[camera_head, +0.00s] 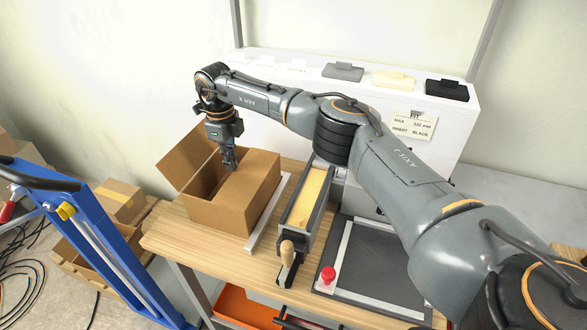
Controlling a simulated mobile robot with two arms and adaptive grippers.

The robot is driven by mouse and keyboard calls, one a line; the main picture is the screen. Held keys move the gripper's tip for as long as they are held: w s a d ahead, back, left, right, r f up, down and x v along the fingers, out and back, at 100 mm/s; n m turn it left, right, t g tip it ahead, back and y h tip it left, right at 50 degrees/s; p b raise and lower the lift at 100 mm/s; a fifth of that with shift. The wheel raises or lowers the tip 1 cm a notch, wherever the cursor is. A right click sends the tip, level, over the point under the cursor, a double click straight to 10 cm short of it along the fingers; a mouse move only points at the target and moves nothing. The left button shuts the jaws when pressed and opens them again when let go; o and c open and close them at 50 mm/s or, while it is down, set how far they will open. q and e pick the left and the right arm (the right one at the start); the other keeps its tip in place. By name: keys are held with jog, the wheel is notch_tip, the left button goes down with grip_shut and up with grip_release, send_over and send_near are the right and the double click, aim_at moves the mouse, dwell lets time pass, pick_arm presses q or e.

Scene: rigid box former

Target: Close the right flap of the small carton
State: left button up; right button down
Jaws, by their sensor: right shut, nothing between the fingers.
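The small carton (217,218) is an open-topped brown cardboard box standing on the wooden bench. Its left flap (186,155) stands open, tilted outward and up. Its right flap (250,178) lies about flat over the right part of the top. A dark opening shows between the two flaps. My right gripper (230,168) points down at the inner edge of the right flap, with its fingers shut and empty. I cannot tell whether the fingertips touch the flap. My left gripper is not in view.
A pale rail (268,214) runs along the carton's right side. A long tray with a yellow insert (306,197) and a wooden handle stands right of it. A white cabinet (445,149) stands behind. A blue frame (95,228) stands at the left.

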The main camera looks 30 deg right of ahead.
dwell(0.7)
jog(key=shift+r+p, duration=0.55)
jog(key=shift+r, duration=0.35)
